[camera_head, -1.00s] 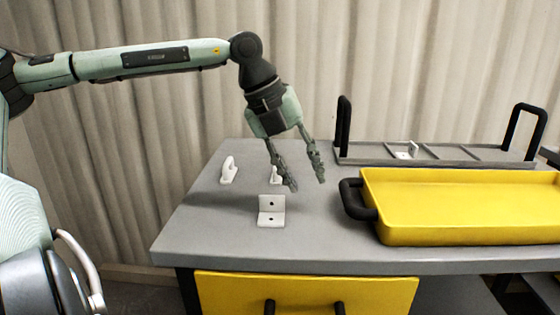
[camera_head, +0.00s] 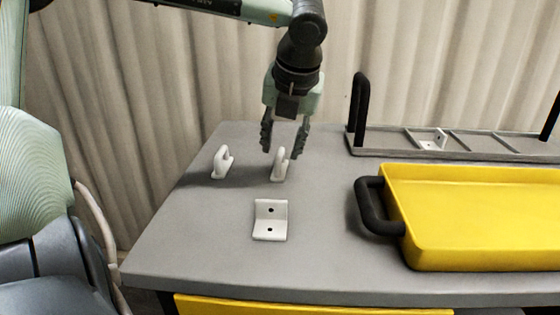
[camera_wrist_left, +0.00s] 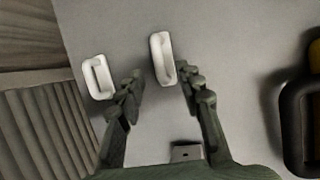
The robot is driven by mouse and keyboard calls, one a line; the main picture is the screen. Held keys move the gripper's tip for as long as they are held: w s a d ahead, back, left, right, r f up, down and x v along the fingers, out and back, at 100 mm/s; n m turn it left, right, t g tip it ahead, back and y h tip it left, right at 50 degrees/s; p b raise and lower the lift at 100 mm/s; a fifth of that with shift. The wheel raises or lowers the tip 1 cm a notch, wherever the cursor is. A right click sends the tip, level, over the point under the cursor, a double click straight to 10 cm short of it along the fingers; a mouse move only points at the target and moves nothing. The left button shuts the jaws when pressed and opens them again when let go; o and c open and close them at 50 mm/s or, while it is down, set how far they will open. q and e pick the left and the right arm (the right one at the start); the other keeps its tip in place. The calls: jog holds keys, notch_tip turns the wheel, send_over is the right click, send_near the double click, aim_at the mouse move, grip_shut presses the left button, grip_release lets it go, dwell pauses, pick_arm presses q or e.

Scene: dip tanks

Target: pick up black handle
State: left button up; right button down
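My left gripper (camera_head: 283,153) is open, pointing down over the back left of the grey table. A white loop handle (camera_head: 281,165) stands at its fingertips; in the left wrist view this handle (camera_wrist_left: 162,58) lies between and just beyond the two fingers (camera_wrist_left: 163,80). I see nothing held. A black handle (camera_head: 370,207) is fixed to the left end of the yellow tray; a black handle also shows at the right edge of the left wrist view (camera_wrist_left: 288,125), apart from the gripper. Another black handle (camera_head: 359,108) rises from the left end of the grey rack. My right gripper is out of view.
A second white loop handle (camera_head: 222,162) stands to the left. A white angle bracket (camera_head: 270,220) lies nearer the front. The yellow tray (camera_head: 480,258) and grey rack (camera_head: 385,152) take up the right side. The table's front left is clear.

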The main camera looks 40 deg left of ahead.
aim_at(280, 154)
pick_arm(q)
jog(key=shift+x, duration=1.55)
jog(key=shift+w+a, duration=0.1)
jog(key=shift+w, duration=0.05)
jog(key=shift+c, duration=0.5)
grip_shut()
jog(key=shift+r, duration=0.1)
